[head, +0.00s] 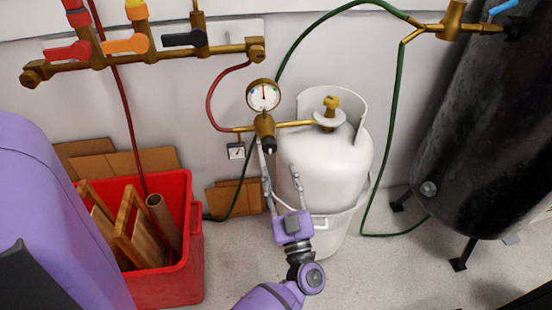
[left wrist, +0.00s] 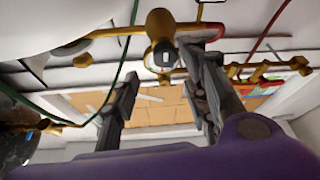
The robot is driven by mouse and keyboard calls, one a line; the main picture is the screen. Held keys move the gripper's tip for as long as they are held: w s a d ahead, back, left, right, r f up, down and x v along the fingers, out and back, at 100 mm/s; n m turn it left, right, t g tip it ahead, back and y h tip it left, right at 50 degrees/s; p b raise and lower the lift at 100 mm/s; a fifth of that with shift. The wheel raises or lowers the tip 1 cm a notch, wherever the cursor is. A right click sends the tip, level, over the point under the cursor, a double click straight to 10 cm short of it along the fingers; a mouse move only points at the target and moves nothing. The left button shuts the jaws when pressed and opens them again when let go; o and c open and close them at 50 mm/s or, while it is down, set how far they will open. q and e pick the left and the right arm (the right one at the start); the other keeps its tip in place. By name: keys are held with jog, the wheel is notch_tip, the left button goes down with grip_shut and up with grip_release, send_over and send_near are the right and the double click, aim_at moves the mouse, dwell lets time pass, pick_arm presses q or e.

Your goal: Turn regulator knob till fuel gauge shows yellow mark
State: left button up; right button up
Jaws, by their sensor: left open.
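The fuel gauge (head: 263,95) is a round white dial on top of the brass regulator (head: 265,128). Its needle points roughly upward; the small coloured marks are too fine to read surely. The dark regulator knob (head: 269,146) faces down and forward under the regulator, and shows in the left wrist view (left wrist: 163,55) just beyond the fingertips. My left gripper (head: 279,162) is open and empty, pointing up at the knob, with one finger close beside it in the head view. The left wrist view shows its two fingers (left wrist: 165,68) spread on either side below the knob. Whether they touch it I cannot tell.
A white gas cylinder (head: 330,165) stands right behind the gripper. A red crate (head: 190,260) with wooden pieces stands left, and a black tank (head: 470,130) right. Hoses run along the wall.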

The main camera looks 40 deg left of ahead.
pick_arm(q)
jog(key=v, duration=0.5)
jog(key=shift+w, duration=0.1)
dwell(0.4)
